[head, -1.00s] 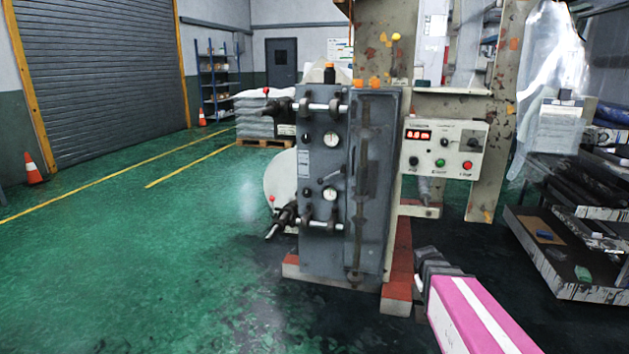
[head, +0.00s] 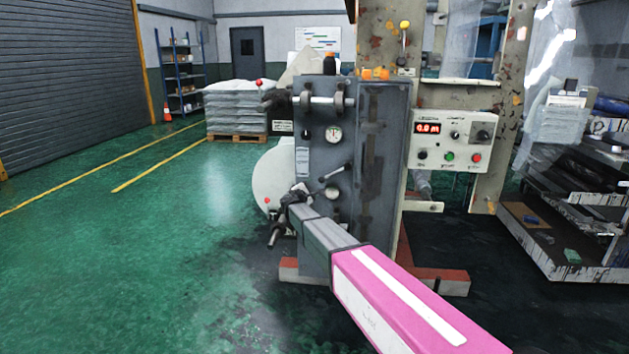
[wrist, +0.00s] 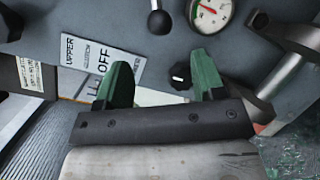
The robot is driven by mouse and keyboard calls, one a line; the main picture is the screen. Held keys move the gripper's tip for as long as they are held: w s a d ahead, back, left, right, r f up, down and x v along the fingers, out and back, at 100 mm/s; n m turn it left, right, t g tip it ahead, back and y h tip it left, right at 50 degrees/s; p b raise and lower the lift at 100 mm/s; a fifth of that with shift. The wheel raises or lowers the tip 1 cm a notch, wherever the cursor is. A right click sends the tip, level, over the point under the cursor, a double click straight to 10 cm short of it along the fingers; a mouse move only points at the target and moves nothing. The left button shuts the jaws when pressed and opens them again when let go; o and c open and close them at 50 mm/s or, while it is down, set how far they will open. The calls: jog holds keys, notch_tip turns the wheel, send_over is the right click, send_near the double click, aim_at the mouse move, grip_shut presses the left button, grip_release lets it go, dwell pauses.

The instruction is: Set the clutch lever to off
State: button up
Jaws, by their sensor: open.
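The grey machine panel (head: 382,130) stands ahead in the head view. A short lever with a dark knob (head: 349,164) juts from its face, just above and right of my gripper (head: 297,194). In the wrist view, a black ball-ended lever (wrist: 160,22) hangs at the top, beyond my fingertips. I cannot tell for certain which lever is the clutch. A white label with "UPPER" and "OFF" (wrist: 103,48) is left of it. My gripper (wrist: 162,70) is open, its green fingers apart, with a small black knob (wrist: 181,75) showing between them, apparently not held.
Gauges (head: 333,134) and horizontal rollers (head: 322,100) sit on the panel. A control box (head: 452,140) is to the right. A metal shaft (wrist: 285,88) is close to the right finger. Green floor at left is clear.

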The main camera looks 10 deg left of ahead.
aim_at(320, 181)
jog(key=x, duration=1)
jog(key=shift+w+d, duration=0.15)
jog(key=shift+w, duration=0.2)
jog(key=shift+r, duration=0.1)
grip_shut()
